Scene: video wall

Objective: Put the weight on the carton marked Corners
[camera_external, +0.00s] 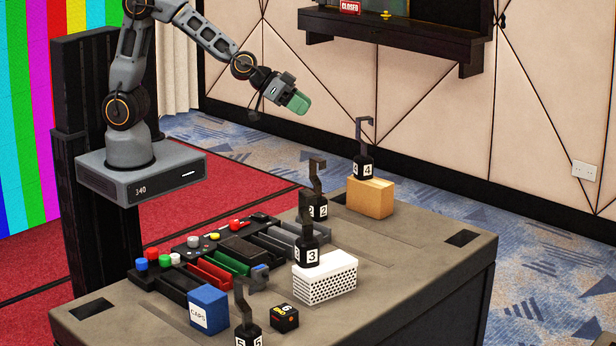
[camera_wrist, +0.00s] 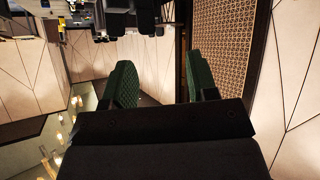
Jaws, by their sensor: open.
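Several black hooked weights with white number labels stand on the grey table: number 2 (camera_external: 317,210), number 3 (camera_external: 307,254), number 4 (camera_external: 363,168) and number 5 (camera_external: 247,338), which the frame edge cuts off. A blue box (camera_external: 208,308) reads "CAPS". No "Corners" marking is readable. My gripper (camera_external: 297,103) is high above the floor, beyond the table. The wrist view shows its green fingers (camera_wrist: 156,85) apart with nothing between them.
A small black box (camera_external: 285,317) lies near the front. A control panel (camera_external: 205,258) with coloured buttons and trays covers the table's left part. The table's right side (camera_external: 430,250) is clear. A dark wall shelf (camera_external: 400,30) is at the back.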

